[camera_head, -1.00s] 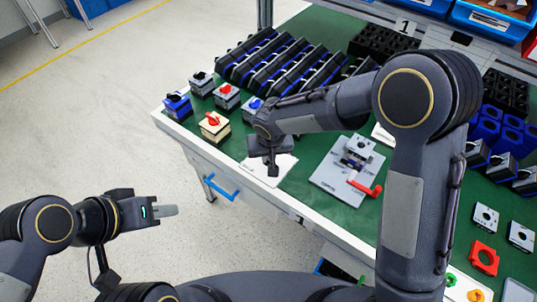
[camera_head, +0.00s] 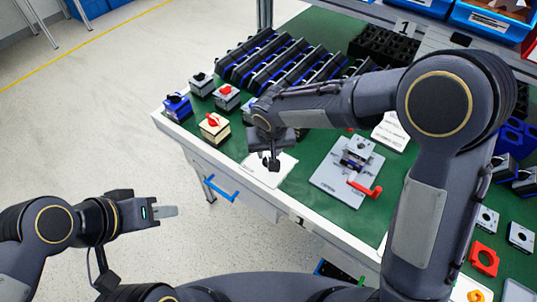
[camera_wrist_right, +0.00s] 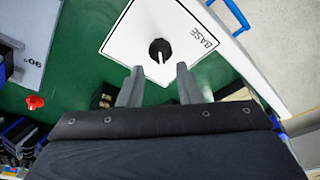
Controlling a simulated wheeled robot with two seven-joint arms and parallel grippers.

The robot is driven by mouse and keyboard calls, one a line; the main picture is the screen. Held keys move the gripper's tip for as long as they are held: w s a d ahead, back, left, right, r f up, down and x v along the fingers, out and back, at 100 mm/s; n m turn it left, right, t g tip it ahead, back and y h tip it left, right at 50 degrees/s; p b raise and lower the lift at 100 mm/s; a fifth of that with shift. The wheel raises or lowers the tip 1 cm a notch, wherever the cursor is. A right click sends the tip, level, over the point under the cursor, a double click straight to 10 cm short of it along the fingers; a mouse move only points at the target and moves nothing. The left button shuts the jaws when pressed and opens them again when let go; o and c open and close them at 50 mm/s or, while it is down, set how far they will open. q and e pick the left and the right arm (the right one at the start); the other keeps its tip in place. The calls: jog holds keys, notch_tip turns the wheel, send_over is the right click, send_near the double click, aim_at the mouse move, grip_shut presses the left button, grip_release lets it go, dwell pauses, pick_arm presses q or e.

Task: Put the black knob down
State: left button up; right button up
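The black knob (camera_wrist_right: 160,51) shows in the right wrist view on a white sheet marked BASE (camera_wrist_right: 135,20), with a pale line on its top. My right gripper (camera_wrist_right: 159,68) is open, its two fingers apart, with the knob just beyond and between the fingertips, touching neither. In the head view my right gripper (camera_head: 271,163) is over the white sheet (camera_head: 262,177) near the table's front edge; the knob cannot be told apart from the dark fingers there. My left gripper (camera_head: 166,211) is off the table at the left, its fingers seemingly together.
A grey plate (camera_head: 336,186) with a grey switch block (camera_head: 357,153) and a red handle (camera_head: 364,188) is to the right. Several switches with knobs, such as a red-knobbed beige one (camera_head: 214,128), stand to the left. Black-blue racks (camera_head: 285,62) are behind.

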jog(key=v, duration=0.8)
jog(key=s+d+r+m+y, duration=0.1)
jog(key=s+d+r, duration=0.1)
jog(key=s+d, duration=0.35)
jog(key=s+d+r+m+y, duration=0.1)
jog(key=s+d+r, duration=0.15)
jog(key=d, duration=0.65)
jog(key=s+d+f+m+t+y, duration=0.1)
jog(key=s+d, duration=0.4)
jog(key=s, duration=0.8)
jog(key=shift+d+t, duration=0.4)
jog(key=shift+t, duration=0.5)
jog(key=shift+f, duration=0.1)
jog(key=shift+r+p, duration=0.8)
jog(key=shift+p, duration=0.1)
